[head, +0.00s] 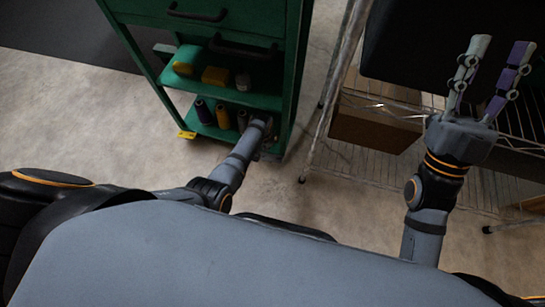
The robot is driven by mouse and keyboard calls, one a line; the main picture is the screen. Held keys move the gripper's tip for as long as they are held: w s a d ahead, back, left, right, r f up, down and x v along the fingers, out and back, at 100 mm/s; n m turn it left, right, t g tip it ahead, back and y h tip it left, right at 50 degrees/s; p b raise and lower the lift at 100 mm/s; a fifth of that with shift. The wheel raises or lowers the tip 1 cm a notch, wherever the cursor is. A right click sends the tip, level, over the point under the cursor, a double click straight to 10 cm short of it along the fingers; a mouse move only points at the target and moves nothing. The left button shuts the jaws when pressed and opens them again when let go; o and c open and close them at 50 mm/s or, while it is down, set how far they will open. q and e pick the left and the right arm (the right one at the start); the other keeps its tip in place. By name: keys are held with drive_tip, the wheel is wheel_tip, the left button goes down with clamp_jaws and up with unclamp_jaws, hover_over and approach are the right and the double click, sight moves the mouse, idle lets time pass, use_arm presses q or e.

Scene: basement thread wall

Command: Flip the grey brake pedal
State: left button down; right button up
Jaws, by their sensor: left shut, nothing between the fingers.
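A green cart (298,65) stands ahead, its lower right corner near the floor. My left gripper (264,122) is shut and empty at the cart's lower right side, low by the bottom shelf. Its fingers are mostly hidden by my own wrist. I cannot make out the grey brake pedal; the area around the cart's foot there is dark and partly covered by my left arm. My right gripper (502,44) is open and empty, raised at the right with its fingers pointing up, well away from the cart.
Yellow items (215,75) sit on the cart's upper shelf, and thread spools (203,111) on the lower one. A wire rack (335,80) with a brown box (375,125) stands to the right. Bare concrete floor (95,130) is clear at the left.

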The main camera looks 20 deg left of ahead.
drive_tip(key=shift+w+d+f+m+g+h+p, duration=0.15)
drive_tip(key=shift+w+f+m+g+h+p, duration=0.3)
drive_tip(key=shift+w+f+g, duration=0.95)
drive_tip(key=shift+w+f+t, duration=0.1)
drive_tip(key=shift+f+t, duration=0.2)
drive_tip(key=shift+f, duration=0.05)
